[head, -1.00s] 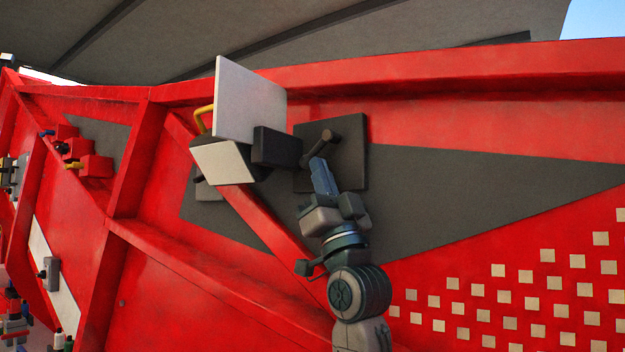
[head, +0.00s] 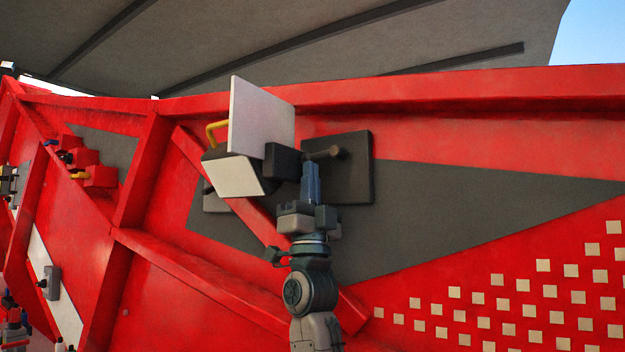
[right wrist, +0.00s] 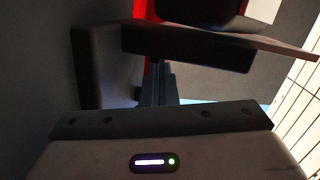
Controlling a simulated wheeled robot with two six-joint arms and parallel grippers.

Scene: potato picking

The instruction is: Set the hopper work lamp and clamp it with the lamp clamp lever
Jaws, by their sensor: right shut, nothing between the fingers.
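The work lamp (head: 233,175) has a dark body, a pale face tilted downward, a tall white panel (head: 261,115) and a yellow handle (head: 214,127). A dark block (head: 283,161) joins its right side, in front of a dark square plate (head: 356,180). The clamp lever (head: 328,154), a short dark bar with a round knob end, lies almost level before the plate. My right gripper (head: 311,168) points up with its shut fingers just below the lever's left end; I cannot tell whether they touch it. In the right wrist view the fingers (right wrist: 158,88) reach toward dark lamp parts.
A red slanted beam (head: 240,205) runs behind the lamp and my right arm. A red top rail (head: 450,92) crosses above. Red blocks with small handles (head: 88,165) sit on the wall at left. The grey panel at right (head: 470,195) is clear.

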